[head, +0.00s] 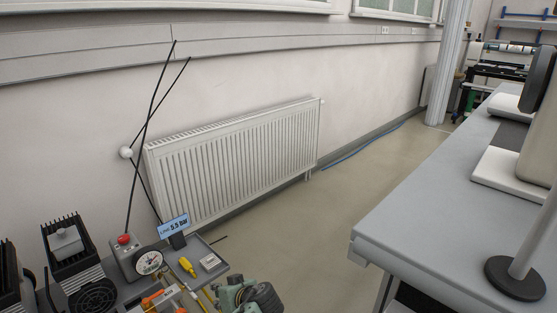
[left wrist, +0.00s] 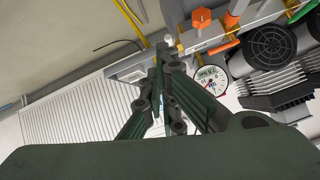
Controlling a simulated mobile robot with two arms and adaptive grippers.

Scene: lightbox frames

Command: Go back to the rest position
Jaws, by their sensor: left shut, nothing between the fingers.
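My left gripper (head: 238,292) shows at the bottom edge of the head view, dark green and partly cut off. It is beside the right end of a grey bench (head: 212,244) that carries equipment. In the left wrist view the two green fingers (left wrist: 160,62) meet at their tips, shut with nothing between them. My right gripper is in neither view.
The bench holds a pressure gauge (head: 149,262), a red button box (head: 124,250), a blue sign (head: 173,227) and a yellow tool (head: 187,266). A white radiator (head: 235,155) is on the wall. A grey table (head: 440,220) stands at right. Floor (head: 315,220) between is clear.

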